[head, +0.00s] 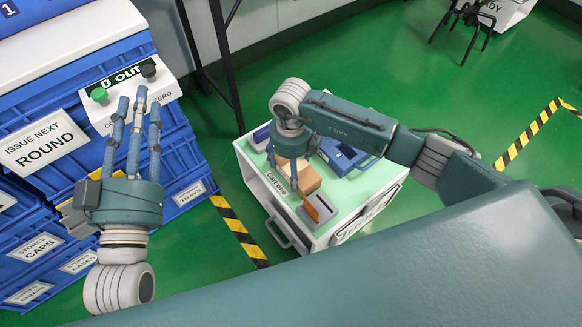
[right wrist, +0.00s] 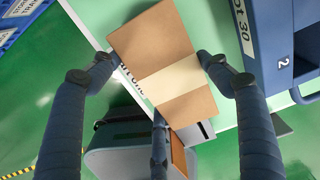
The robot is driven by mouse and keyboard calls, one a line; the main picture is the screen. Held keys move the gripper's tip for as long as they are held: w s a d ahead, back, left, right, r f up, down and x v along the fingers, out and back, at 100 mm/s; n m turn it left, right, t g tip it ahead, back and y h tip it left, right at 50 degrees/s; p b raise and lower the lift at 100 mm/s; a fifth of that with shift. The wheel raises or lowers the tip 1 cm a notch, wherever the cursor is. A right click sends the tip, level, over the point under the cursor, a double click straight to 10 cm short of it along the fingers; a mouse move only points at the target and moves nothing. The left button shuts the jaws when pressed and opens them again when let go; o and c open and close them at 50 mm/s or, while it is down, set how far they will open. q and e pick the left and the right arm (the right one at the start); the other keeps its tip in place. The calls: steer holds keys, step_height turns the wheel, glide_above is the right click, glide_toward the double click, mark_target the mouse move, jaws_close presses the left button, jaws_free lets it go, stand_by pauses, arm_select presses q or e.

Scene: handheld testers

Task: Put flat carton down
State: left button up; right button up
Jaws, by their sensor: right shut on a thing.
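The flat carton (head: 303,178) is brown with a paler band across it. It shows close up in the right wrist view (right wrist: 160,45), between my right gripper's fingers. My right gripper (head: 292,150) is shut on it, over the top of a white cart (head: 372,203). The right wrist view shows its blue fingers (right wrist: 155,68) at the carton's two sides, with a third finger below. I cannot tell whether the carton touches the cart top. My left gripper (head: 139,102) is open and empty, fingers pointing up in front of the button panel at left.
Stacked blue crates (head: 180,150) stand at left, with a green button (head: 99,95) on the panel.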

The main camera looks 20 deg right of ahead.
arm_select(q)
steer(key=shift+r, duration=0.1)
arm_select(e)
steer(key=shift+f, duration=0.1)
steer(key=o, duration=1.4)
steer(key=shift+c, duration=0.2)
arm_select(q)
steer(key=shift+s+r, duration=0.1)
steer(key=shift+r, duration=0.15)
arm_select(e)
step_height(320, 180, up, 6)
steer(key=shift+r+p, duration=0.1)
steer(key=shift+p, duration=0.95)
arm_select(q)
steer(key=s+a+f+g+y, duration=0.1)
steer(key=s+a+f+g, duration=0.1)
steer(key=f+g, duration=0.3)
steer(key=s+a+f+g+y+p, duration=0.1)
steer(key=s+a+f+g+y, duration=0.1)
steer(key=f, duration=1.2)
steer(key=s+g, duration=0.1)
steer(key=g, duration=0.1)
steer(key=shift+s+f+g+p, duration=0.25)
steer(key=shift+f+g+p, duration=0.05)
steer(key=shift+g, duration=0.1)
arm_select(e)
step_height(320, 180, up, 6)
